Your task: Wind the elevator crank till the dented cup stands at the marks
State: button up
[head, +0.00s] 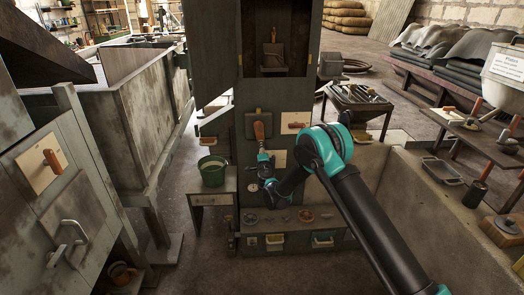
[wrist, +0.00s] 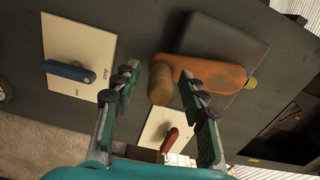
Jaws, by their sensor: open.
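The tall green elevator cabinet (head: 222,52) stands in the middle of the head view. In its upper opening hangs a small grey scoop-like cup (head: 272,62); I cannot make out a dent or marks. The orange-brown crank (head: 259,130) sits on a dark plate on the cabinet front. In the wrist view the crank arm (wrist: 212,72) ends in a round wooden knob (wrist: 161,82). My gripper (wrist: 162,92) is open, with one finger on each side of the knob. In the head view my gripper (head: 263,156) is just below the crank, small and partly hard to see.
A white plate with a blue lever (wrist: 70,71) and another with a red lever (wrist: 170,139) flank the crank. A green bucket (head: 213,171) stands on a small table at left. A concrete trough (head: 425,215) lies at right. Small trays sit on the low shelf.

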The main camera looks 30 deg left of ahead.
jog(key=v, duration=1.2)
jog(key=shift+s, duration=0.1)
